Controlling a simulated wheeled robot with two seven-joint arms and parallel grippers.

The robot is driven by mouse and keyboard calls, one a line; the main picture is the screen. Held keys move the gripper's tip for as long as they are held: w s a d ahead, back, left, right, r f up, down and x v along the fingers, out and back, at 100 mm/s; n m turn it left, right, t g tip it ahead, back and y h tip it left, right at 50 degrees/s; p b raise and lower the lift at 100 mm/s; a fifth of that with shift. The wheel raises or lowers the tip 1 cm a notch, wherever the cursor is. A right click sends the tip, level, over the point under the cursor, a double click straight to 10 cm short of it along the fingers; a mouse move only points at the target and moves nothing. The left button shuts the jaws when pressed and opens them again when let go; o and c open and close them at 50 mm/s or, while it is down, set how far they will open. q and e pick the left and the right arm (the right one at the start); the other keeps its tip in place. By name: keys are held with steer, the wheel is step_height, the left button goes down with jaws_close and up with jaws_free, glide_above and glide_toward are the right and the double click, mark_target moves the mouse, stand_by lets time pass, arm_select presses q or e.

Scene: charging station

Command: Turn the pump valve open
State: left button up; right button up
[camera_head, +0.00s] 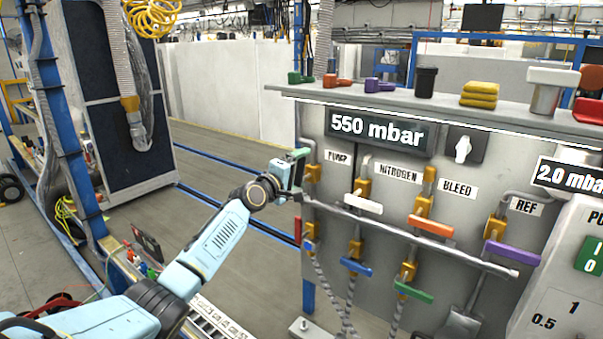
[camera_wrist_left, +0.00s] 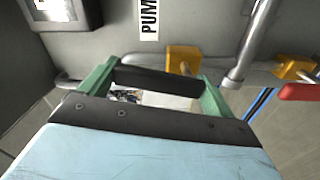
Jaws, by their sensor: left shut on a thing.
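The pump valve's brass body (camera_head: 312,173) is at the left end of the grey panel, beside the PUMP label (camera_head: 338,158). My left gripper (camera_head: 296,168) reaches it from the left and is shut at the valve. In the left wrist view, the green fingers of my left gripper (camera_wrist_left: 160,84) stand at both ends of a dark bar (camera_wrist_left: 155,81), which seems to be the pump valve handle. The valve's brass body (camera_wrist_left: 183,58) shows just behind it. The handle's exact angle is hard to tell, as the gripper covers it in the head view. My right gripper is out of view.
A grey pipe (camera_head: 420,238) crosses the panel below. Nearby are a red handle (camera_head: 297,230), a white one (camera_head: 362,204), an orange one (camera_head: 430,226) and a purple one (camera_head: 512,252). A display (camera_head: 377,132) reads 550 mbar. Floor (camera_head: 250,190) is open left of the panel.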

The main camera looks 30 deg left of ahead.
arm_select(q)
steer(key=shift+a+n, duration=0.3)
steer(key=shift+n, duration=0.8)
steer(key=o, duration=1.1)
steer(key=shift+o, duration=0.2)
steer(key=s, duration=1.3)
steer(key=shift+s+a+p, duration=0.15)
steer(key=shift+a+p, duration=0.2)
steer(key=shift+a, duration=0.05)
steer(key=shift+f, duration=0.1)
